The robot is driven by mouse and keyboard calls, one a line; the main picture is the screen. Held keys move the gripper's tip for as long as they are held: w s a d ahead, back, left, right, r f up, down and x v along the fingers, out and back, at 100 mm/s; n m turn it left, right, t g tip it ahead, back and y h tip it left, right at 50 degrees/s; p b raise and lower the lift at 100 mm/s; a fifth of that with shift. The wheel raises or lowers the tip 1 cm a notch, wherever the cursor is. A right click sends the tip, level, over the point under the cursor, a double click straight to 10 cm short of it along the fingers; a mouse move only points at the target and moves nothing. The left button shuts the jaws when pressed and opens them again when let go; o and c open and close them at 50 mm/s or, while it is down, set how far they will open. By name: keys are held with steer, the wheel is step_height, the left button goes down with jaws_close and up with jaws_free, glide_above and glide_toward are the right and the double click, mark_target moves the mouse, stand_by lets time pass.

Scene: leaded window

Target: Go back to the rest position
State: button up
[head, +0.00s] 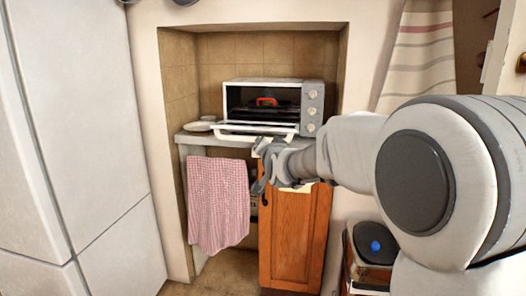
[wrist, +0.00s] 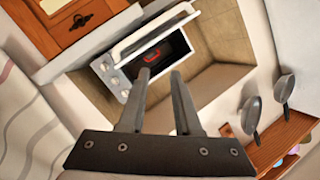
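My gripper (head: 259,168) is in front of the counter niche, near the toaster oven's lowered door. In the wrist view my gripper (wrist: 160,72) has its two fingers apart with nothing between them. The toaster oven (head: 314,92) stands on the counter with its door (head: 250,131) folded down open. It also shows in the wrist view (wrist: 108,72), turned by the camera's tilt. A red item (head: 266,101) is inside the oven; in the wrist view this red item (wrist: 153,58) shows beyond the fingertips.
A checked towel (head: 218,203) hangs below the counter, left of a wooden cabinet door (head: 293,235). A small white dish (head: 199,126) is left of the oven. A tall white cabinet (head: 85,130) stands at left, a striped curtain (head: 418,50) at right.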

steer(key=s+d+f+n+g+h, duration=0.15)
steer(key=s+d+f+g, duration=0.3)
steer(key=s, duration=0.95)
steer(key=s+d+f+n+g, duration=0.25)
steer(key=s+d, duration=0.25)
steer(key=s, duration=0.9)
steer(key=s+d+f+n+g+h, duration=0.1)
steer(key=s+d+f+g, duration=0.3)
steer(key=s, duration=1)
step_height(320, 180, up, 24)
steer(key=p, duration=2.4)
steer(key=shift+w+r, duration=0.15)
steer(key=shift+w, duration=0.05)
